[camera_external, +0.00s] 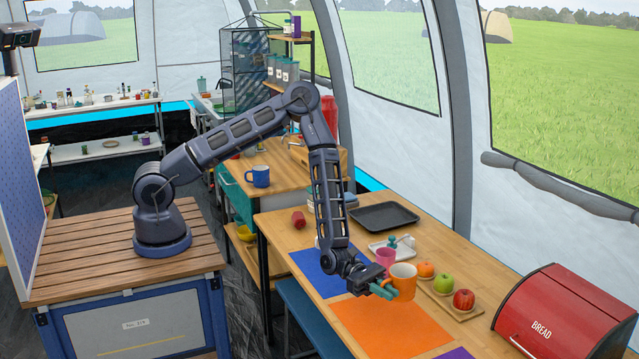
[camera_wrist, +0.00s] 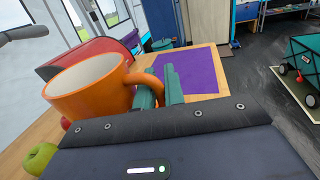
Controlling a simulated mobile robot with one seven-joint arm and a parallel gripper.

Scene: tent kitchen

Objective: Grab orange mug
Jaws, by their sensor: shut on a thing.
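The orange mug (camera_external: 403,279) is upright beside the orange mat on the wooden table in the external view. In the wrist view the orange mug (camera_wrist: 90,88) is large at the left, with its open top and its handle toward my gripper. My gripper (camera_external: 384,291) is at the mug's left side. In the wrist view its green fingers (camera_wrist: 160,88) are shut on the handle. I cannot tell whether the mug's base touches the table.
Behind the mug stand a pink cup (camera_external: 385,259) and a white tray (camera_external: 378,249). To its right, a wooden board (camera_external: 448,304) holds an orange and two apples. A red bread box (camera_external: 562,312) is farther right. An orange mat (camera_external: 375,330) lies clear in front.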

